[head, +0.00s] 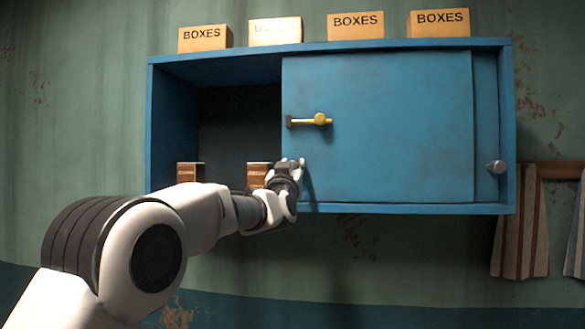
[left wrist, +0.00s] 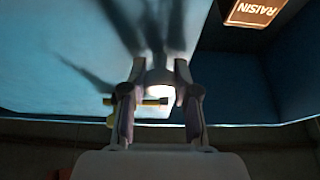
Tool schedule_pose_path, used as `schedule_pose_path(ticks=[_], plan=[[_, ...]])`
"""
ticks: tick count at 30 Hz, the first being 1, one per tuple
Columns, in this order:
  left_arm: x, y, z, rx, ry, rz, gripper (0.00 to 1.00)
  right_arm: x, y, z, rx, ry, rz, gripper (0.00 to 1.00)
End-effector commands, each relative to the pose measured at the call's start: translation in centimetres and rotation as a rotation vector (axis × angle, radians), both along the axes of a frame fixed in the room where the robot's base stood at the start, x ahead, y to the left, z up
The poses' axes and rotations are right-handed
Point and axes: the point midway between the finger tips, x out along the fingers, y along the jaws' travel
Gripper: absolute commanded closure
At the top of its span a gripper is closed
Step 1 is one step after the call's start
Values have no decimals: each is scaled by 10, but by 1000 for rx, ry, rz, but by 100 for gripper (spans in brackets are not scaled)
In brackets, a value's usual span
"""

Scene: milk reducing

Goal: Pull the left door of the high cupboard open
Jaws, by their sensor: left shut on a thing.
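The blue high cupboard (head: 330,208) hangs on the wall. Its left door (head: 390,100) is a sliding panel that stands to the right, mostly overlapping the right door (head: 485,120); the cupboard's left part is open. A yellow latch bar (head: 310,120) is on the left door near its left edge. It also shows in the left wrist view (left wrist: 150,101). My left gripper (head: 294,164) is at the door's lower left edge, shut on a pale round knob (left wrist: 160,78), which its fingers (left wrist: 160,95) flank. The knob is partly hidden in the head view. My right gripper is out of view.
Brown raisin boxes (head: 190,172) stand inside the open left part; one shows in the left wrist view (left wrist: 255,12). Several cardboard boxes (head: 355,26) stand on top. The right door has a grey knob (head: 496,167). Striped cloths (head: 522,235) hang at the right.

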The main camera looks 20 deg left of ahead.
Motion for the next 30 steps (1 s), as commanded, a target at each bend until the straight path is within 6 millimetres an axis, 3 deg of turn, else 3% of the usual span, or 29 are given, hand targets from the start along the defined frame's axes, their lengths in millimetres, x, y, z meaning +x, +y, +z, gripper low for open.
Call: schedule_pose_path(ticks=[6, 7, 20, 23, 30], plan=[[0, -1, 1, 2, -2, -1, 100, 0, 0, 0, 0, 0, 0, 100], [0, -1, 1, 2, -2, -1, 60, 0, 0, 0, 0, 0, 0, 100], [-7, -2, -2, 1, 0, -1, 59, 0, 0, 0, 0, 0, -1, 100], [-20, -5, -7, 2, 1, 0, 59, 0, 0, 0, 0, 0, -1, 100], [-72, -18, -30, 2, 2, -1, 59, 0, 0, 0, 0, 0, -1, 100]])
